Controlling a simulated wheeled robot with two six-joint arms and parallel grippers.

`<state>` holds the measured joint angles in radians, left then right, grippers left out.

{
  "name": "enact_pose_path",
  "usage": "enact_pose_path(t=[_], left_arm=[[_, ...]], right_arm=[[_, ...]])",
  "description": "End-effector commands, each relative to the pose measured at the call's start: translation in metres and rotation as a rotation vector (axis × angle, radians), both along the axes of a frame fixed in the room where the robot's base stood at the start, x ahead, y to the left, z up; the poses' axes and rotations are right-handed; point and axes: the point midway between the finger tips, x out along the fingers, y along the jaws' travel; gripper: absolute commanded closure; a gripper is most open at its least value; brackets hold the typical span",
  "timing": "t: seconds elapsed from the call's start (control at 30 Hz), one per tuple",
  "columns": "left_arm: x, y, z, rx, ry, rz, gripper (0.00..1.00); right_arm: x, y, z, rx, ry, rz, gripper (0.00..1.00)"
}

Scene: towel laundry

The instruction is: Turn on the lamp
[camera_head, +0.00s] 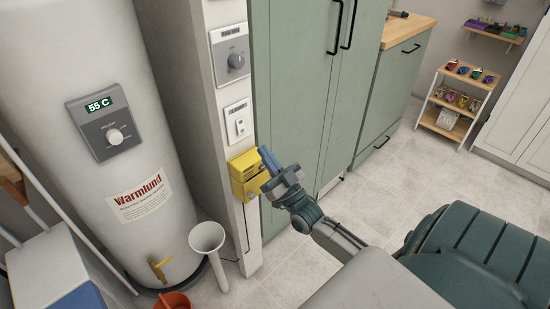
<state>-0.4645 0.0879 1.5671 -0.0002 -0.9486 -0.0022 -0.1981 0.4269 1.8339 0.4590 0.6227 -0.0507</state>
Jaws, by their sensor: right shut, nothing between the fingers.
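My right gripper (267,156) comes in from the lower right and is shut, with nothing in it. Its tips are in front of a yellow box (243,180) mounted on the narrow white wall post; I cannot tell whether they touch it. Just above the box is a small white switch plate (240,125). Higher up is a grey panel with a round dial (236,61). No plainly recognisable lamp shows, and I cannot tell whether the yellow box is one. My left gripper is not in view.
A white water heater (80,40) with a 55 C display stands at the left. A white funnel-topped pipe (208,240) and an orange bucket (172,300) are below. Green cabinets (300,100) stand right behind my gripper. The tiled floor (400,190) is clear.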

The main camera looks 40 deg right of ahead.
Motion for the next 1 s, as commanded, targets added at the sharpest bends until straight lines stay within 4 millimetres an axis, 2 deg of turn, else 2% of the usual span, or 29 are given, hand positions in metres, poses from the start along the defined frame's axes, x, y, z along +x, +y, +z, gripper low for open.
enact_pose_path(t=[0.03, 0.13, 0.4, 0.93, 1.0], left_arm=[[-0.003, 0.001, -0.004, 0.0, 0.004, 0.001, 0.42], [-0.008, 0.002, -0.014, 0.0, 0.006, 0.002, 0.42], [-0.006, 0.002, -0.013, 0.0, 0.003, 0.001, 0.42], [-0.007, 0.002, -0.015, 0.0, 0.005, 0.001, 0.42], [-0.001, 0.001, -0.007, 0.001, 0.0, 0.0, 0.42]], right_arm=[[0.009, 0.001, 0.01, 0.001, -0.004, -0.001, 1.0], [0.025, 0.002, 0.022, -0.001, -0.003, -0.001, 1.0], [0.057, 0.004, 0.014, 0.0, 0.001, -0.001, 1.0], [0.063, 0.005, 0.012, 0.0, -0.003, 0.0, 1.0], [0.064, 0.005, 0.01, 0.0, -0.011, -0.001, 1.0]])
